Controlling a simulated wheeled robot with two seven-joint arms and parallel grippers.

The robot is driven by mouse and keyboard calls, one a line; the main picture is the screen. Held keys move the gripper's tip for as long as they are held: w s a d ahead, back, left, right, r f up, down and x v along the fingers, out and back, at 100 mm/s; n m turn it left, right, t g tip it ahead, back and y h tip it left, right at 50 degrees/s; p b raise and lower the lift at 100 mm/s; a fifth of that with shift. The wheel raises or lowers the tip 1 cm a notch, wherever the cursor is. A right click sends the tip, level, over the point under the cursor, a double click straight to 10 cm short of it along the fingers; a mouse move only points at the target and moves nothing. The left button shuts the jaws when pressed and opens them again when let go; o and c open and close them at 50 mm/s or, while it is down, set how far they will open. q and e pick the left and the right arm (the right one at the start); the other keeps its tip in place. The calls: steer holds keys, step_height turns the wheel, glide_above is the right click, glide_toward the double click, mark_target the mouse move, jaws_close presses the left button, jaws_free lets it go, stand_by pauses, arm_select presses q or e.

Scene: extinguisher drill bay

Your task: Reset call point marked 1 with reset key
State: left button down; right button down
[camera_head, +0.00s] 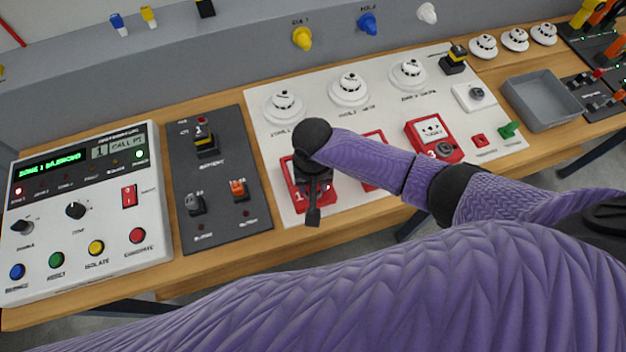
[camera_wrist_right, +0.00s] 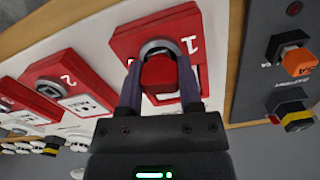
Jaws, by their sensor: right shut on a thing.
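Call point 1 is a red box (camera_head: 292,180) on the white board, with a white figure 1. In the right wrist view call point 1 (camera_wrist_right: 185,28) fills the upper middle, with a round grey keyhole ring on its face. My right gripper (camera_wrist_right: 158,80) is shut on the reset key (camera_wrist_right: 158,73), whose red head sits between the fingers directly in front of the ring. The key's tip is hidden, so I cannot tell how deep it is. In the head view my right gripper (camera_head: 313,185) is over call point 1 and covers part of it. My left gripper is out of view.
Call point 2 (camera_wrist_right: 55,85) is beside it, and another red call point (camera_head: 433,138) stands further right. A dark switch panel (camera_head: 225,165) and a control panel (camera_head: 85,210) with a lit green display lie left. A grey tray (camera_head: 542,102) is at the right.

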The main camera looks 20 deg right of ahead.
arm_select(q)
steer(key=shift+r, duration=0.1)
arm_select(e)
steer(key=shift+r+m+p, duration=0.15)
steer(key=shift+m+p, duration=0.75)
steer(key=shift+m, duration=0.2)
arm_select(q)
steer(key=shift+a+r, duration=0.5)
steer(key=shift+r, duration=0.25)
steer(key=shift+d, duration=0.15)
arm_select(e)
steer(key=shift+a+m+p, duration=0.1)
steer(key=shift+m+p, duration=0.6)
steer(key=shift+m, duration=0.4)
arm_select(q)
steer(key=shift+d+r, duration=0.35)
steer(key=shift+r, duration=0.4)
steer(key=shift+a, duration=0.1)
